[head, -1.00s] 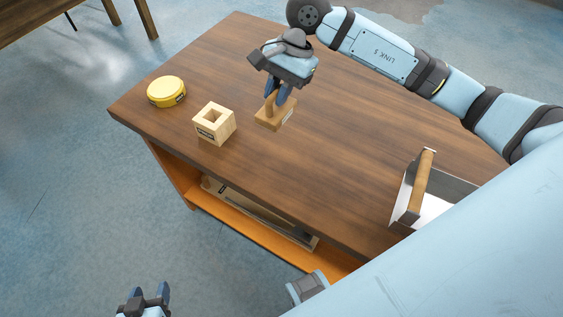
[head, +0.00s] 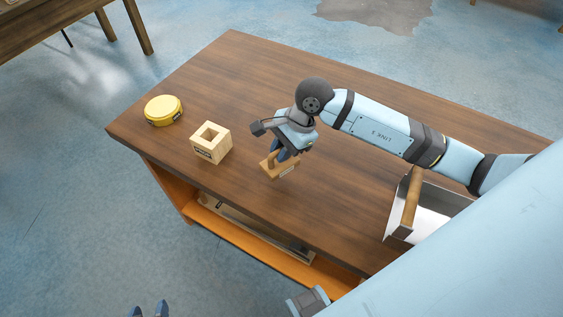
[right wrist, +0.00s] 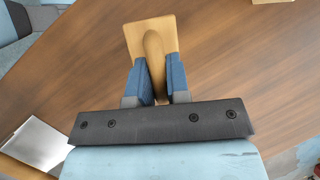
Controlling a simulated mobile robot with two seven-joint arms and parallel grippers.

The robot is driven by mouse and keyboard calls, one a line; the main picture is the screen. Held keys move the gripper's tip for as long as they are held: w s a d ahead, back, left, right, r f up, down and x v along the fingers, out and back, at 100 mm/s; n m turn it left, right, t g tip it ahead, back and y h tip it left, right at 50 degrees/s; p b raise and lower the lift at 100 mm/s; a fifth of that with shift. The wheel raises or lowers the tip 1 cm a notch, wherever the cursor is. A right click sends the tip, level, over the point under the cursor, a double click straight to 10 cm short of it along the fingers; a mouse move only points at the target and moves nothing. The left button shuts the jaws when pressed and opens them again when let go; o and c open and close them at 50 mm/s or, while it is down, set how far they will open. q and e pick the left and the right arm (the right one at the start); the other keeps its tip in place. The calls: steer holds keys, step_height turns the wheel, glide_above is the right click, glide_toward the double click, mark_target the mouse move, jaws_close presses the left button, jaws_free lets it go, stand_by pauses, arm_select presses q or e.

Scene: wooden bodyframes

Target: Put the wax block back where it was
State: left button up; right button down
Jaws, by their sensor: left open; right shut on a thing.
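The block also shows between the fingers in the right wrist view (right wrist: 136,35). It is at or just above the tabletop; I cannot tell if it touches. A pale wooden cube (head: 222,150) with a square hole in its top and a dark label stands to its left, apart from it. I cannot read which thing is the wax block. My left gripper (head: 148,310) is open and empty at the bottom edge, mostly out of view.
A round yellow tin (head: 163,110) lies at the left end of the brown table (head: 340,200). A metal tote with a wooden handle (head: 411,202) stands at the right. An orange shelf (head: 245,240) is below. The tabletop between cube and tote is mostly clear.

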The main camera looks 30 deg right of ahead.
mark_target(281, 164)
steer(key=shift+f, duration=2.8)
steer(key=shift+f, duration=0.15)
steer(key=c, duration=1.1)
jaws_free()
